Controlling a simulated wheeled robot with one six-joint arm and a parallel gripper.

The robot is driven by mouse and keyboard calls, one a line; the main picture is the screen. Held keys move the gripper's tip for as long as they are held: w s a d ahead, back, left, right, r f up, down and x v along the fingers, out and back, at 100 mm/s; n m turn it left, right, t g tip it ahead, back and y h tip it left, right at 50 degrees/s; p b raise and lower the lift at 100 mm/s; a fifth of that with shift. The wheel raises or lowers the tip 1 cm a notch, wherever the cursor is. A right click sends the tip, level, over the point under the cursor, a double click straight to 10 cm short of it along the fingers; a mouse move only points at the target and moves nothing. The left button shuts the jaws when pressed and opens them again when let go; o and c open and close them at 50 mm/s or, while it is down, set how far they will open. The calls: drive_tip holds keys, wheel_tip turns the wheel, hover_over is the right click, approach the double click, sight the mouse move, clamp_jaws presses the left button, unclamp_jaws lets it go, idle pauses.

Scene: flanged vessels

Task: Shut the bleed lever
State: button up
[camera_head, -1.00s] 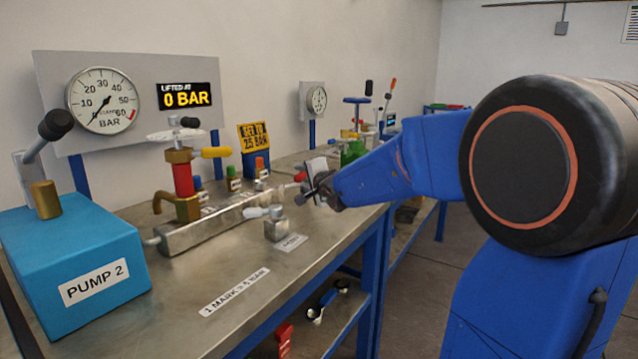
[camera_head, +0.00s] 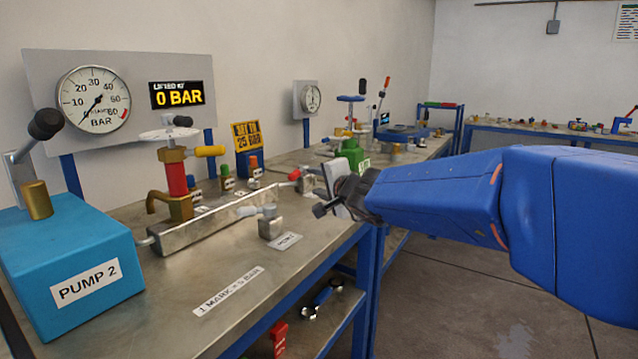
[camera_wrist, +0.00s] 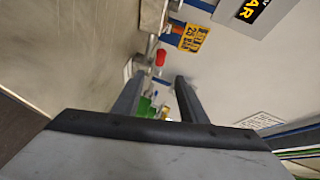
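A small metal block valve (camera_head: 270,226) with a pale grey-blue lever (camera_head: 250,211) pointing left stands near the bench's front edge, behind a small label (camera_head: 285,241) too blurred to read. It may be the bleed lever; I cannot tell for sure. My gripper (camera_head: 325,200) is to the right of this block, above the bench edge, apart from it. In the wrist view my gripper (camera_wrist: 157,85) has its two fingers spread with nothing held. A red knob (camera_wrist: 160,57) shows beyond the fingertips.
The blue PUMP 2 box (camera_head: 75,265) stands at left, below a gauge (camera_head: 93,99) and a display (camera_head: 177,95) reading 0 BAR.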

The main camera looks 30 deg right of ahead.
sight(298, 175)
drive_tip(key=shift+s, duration=0.45)
drive_tip(key=shift+r, duration=0.1)
drive_tip(key=c, duration=0.4)
drive_tip(key=shift+w+d+r, duration=0.1)
drive_tip(key=shift+w+r, duration=0.1)
drive_tip(key=shift+w, duration=0.05)
drive_tip(key=c, duration=0.5)
drive_tip(key=w+r+y, duration=0.1)
drive_tip(key=w+d+r+n+y, duration=0.1)
drive_tip(key=w, duration=0.1)
drive_tip(key=w+d+r+n+t, duration=0.1)
drive_tip(key=w+r, duration=0.1)
drive_tip(key=shift+d+r+y, duration=0.1)
drive_tip(key=shift+y, duration=0.3)
clamp_jaws()
drive_tip(key=s+d+f+n+g+y, duration=0.1)
drive_tip(key=d+f+n+g+y, duration=0.2)
drive_tip(key=d+n+g+y, duration=0.45)
drive_tip(key=w+a+f, duration=0.1)
drive_tip(key=w+a, duration=0.1)
drive_tip(key=w, duration=0.1)
drive_tip(key=w+a+f+m+t, duration=0.1)
drive_tip(key=w+a, duration=0.1)
drive_tip(key=w, duration=0.1)
drive_tip(key=w+a+f+m, duration=0.1)
drive_tip(key=w+a, duration=0.1)
drive_tip(key=w, duration=0.1)
drive_tip(key=shift+a+f+y, duration=0.25)
drive_tip(key=shift+a+f, duration=0.05)
drive_tip(key=shift+a, duration=0.1)
